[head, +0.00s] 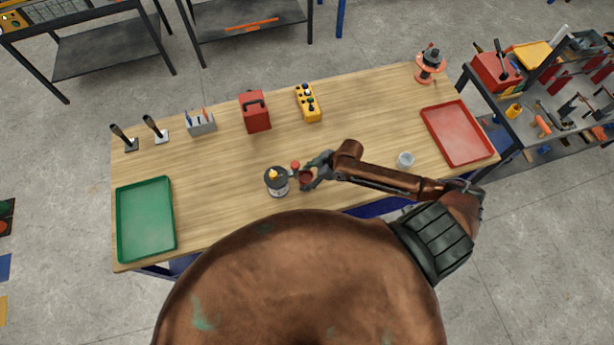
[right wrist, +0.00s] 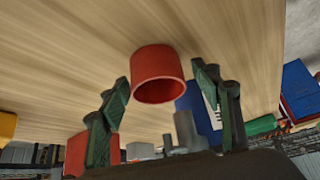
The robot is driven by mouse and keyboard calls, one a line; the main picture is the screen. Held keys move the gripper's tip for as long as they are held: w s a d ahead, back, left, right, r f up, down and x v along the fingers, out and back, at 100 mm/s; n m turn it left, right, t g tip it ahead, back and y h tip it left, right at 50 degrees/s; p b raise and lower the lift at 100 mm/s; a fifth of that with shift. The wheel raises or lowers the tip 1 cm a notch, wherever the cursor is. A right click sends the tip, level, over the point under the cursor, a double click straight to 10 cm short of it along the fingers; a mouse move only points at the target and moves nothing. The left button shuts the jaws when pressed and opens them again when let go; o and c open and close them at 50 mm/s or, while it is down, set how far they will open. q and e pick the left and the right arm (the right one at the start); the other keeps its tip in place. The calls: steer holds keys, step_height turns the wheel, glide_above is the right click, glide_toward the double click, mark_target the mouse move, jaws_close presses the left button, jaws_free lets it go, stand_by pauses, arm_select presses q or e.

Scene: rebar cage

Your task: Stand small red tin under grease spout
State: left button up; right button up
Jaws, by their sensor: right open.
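The small red tin (head: 306,178) stands on the wooden table, just right of the grease dispenser (head: 277,181), a grey can with a dark top, a yellow cap and a red knob on its right side. The spout's exact outlet is too small to make out, so I cannot tell whether the tin is under it. My right gripper (head: 311,172) is open at the tin. In the right wrist view the tin (right wrist: 158,77) sits centred between the spread fingertips (right wrist: 160,83), with gaps on both sides. My left gripper is not in view.
A green tray (head: 146,218) lies at the left, a red tray (head: 457,134) at the right. A red toolbox (head: 255,112) and a yellow control box (head: 308,103) stand behind the dispenser. The table's middle right is clear.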

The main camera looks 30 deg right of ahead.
steer(key=shift+w+r, duration=0.1)
steer(key=shift+w, duration=0.1)
steer(key=v, duration=1.2)
steer(key=shift+b, duration=0.45)
